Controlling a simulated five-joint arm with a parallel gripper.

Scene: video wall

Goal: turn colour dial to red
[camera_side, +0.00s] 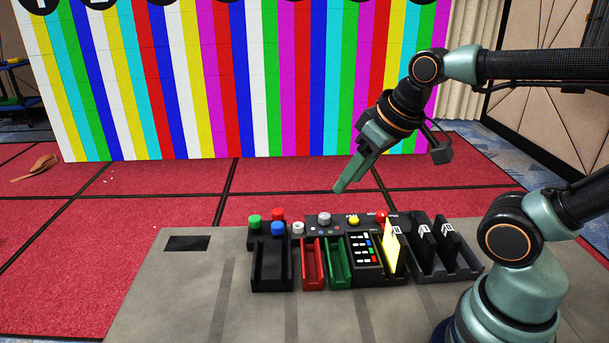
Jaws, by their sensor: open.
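A grey round knob (324,219) stands on a black panel in the middle of the control row, with small coloured dots on the panel just below it. It looks like the colour dial. Which dot it points to is too small to tell. My gripper (341,188) hangs in the air above and slightly right of this knob, pointing down and left, apart from it. The gripper is open and holds nothing visible; its fingers overlap from this side, so the gap between them is hard to see.
Green (254,221), red (278,214) and blue (278,228) buttons and a pale knob (298,228) are left of the dial. A yellow button (354,220) and red button (381,216) are right. Trays and an upright yellow card (390,250) stand in front. The grey table (180,290) is clear at left.

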